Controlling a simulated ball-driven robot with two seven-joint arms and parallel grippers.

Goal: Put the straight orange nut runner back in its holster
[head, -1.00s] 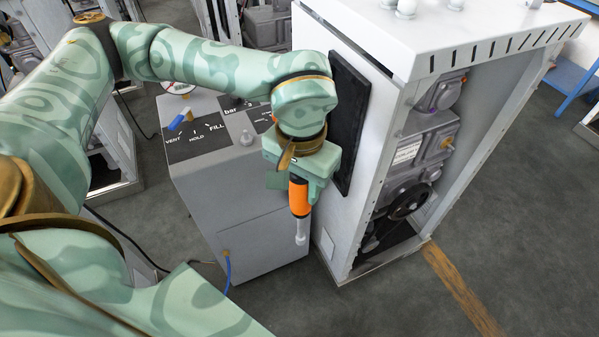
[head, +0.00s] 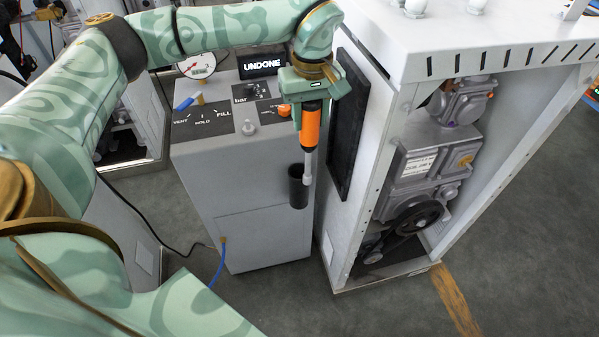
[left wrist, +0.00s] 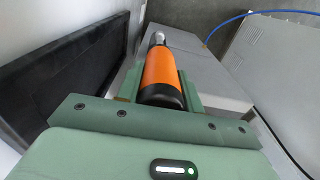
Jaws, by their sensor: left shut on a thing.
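The straight orange nut runner (head: 311,128) hangs nearly upright from my left gripper (head: 311,104), which is shut on its upper body. Its grey nose points down. In the head view the nose overlaps the right side of the mouth of a dark cylindrical holster (head: 297,187) on the front of the grey cabinet. I cannot tell whether the nose is in front of the holster or above it. In the left wrist view the orange body (left wrist: 160,72) lies between the green fingers, with the nose away from the camera. The holster is not visible there. My right gripper is not in view.
The grey cabinet (head: 250,225) has a gauge (head: 197,65), a lever (head: 188,103), and an UNDONE display (head: 262,65) on top. A tall white machine frame with a black panel (head: 348,125) stands close on the right. A blue hose (head: 217,275) runs at the lower left.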

